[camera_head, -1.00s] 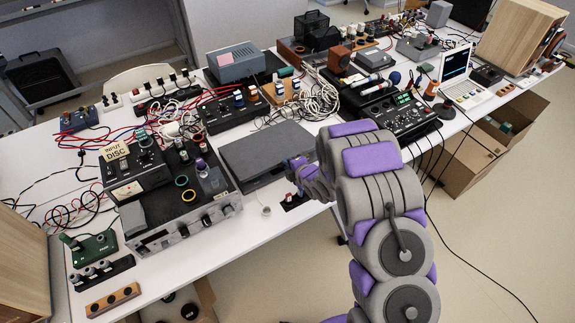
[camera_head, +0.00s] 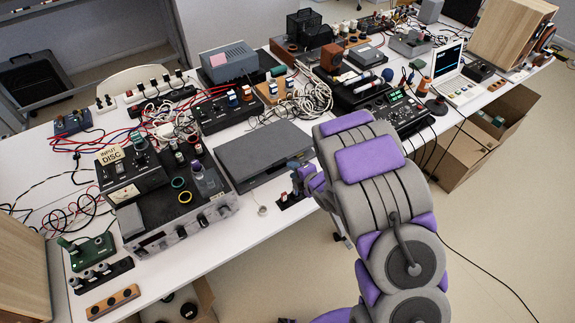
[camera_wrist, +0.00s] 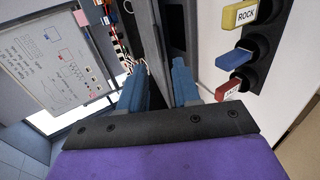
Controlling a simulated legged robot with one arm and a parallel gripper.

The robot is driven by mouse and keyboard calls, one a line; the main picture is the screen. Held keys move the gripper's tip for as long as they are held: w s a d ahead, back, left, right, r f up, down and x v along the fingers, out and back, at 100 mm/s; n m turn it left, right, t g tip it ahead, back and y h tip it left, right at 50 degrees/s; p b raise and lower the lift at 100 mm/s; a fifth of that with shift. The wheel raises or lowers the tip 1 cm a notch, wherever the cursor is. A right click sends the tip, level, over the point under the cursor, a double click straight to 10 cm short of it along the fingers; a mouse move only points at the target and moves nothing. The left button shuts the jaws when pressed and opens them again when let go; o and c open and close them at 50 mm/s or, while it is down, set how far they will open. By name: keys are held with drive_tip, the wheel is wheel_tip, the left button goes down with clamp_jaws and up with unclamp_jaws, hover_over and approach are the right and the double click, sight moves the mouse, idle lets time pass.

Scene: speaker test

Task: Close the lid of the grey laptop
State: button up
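Nothing is clamped.
An amplifier (camera_head: 175,215) with small items on top stands left of the laptop. Cables (camera_head: 305,97) and a black mixer (camera_head: 393,108) lie behind and right. A small switch block (camera_head: 290,199) sits at the table's front edge. A white laptop (camera_head: 461,88) stands open far right.

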drive_tip(key=p+v, duration=0.6)
drive_tip(key=v, duration=0.2)
drive_tip(key=shift+s+d+r+p, duration=0.2)
drive_tip(key=shift+r+p, duration=0.1)
drive_tip(key=shift+p, duration=0.05)
idle(0.3)
